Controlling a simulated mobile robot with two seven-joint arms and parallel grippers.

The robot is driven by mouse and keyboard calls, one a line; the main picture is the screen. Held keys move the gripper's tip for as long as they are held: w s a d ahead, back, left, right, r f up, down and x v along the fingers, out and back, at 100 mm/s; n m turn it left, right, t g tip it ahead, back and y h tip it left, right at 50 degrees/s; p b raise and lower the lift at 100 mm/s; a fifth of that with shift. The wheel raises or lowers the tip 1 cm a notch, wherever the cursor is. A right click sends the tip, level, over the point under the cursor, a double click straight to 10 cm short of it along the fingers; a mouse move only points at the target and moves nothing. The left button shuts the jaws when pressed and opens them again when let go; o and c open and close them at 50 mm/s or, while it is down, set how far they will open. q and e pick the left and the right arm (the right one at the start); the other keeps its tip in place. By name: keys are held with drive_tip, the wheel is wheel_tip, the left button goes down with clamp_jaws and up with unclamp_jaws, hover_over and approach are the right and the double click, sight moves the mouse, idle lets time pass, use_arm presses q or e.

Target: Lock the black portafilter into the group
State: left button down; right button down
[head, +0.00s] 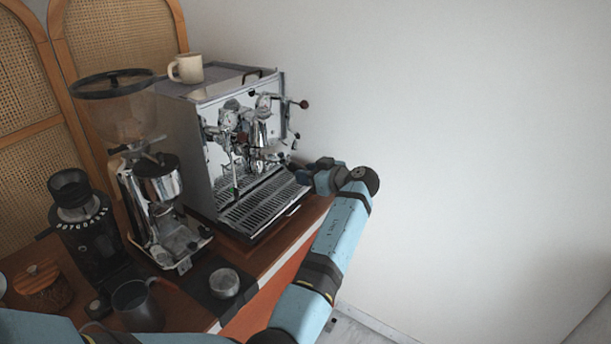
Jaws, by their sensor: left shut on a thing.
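The espresso machine (210,150) is a chrome box on the cart, with its group (262,128) on the front above the drip tray. My left arm reaches across the front from below, and its gripper (302,174) is at the right front of the machine, just below the group. It is shut on the black portafilter (284,159), which is small and mostly hidden here. I cannot tell whether the portafilter touches the group or how its handle is turned. My right gripper is not in view.
The drip tray (262,205) lies below the group. A cream mug (187,68) stands on top of the machine. A grinder with a clear hopper (122,110), a black grinder (85,225), a dark pitcher (135,305) and a metal tamper (224,283) are to the left. Open space lies to the right.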

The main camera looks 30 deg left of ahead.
use_arm(q)
drive_tip(key=shift+w, duration=0.2)
idle(0.3)
drive_tip(key=shift+w+n+g, duration=0.7)
drive_tip(key=shift+n+g, duration=0.2)
drive_tip(key=shift+g, duration=0.3)
drive_tip(key=shift+r, duration=0.1)
drive_tip(key=c, duration=0.7)
unclamp_jaws()
drive_tip(key=shift+d, duration=0.1)
drive_tip(key=b+v, duration=0.3)
drive_tip(key=v, duration=1)
drive_tip(key=shift+d, duration=0.4)
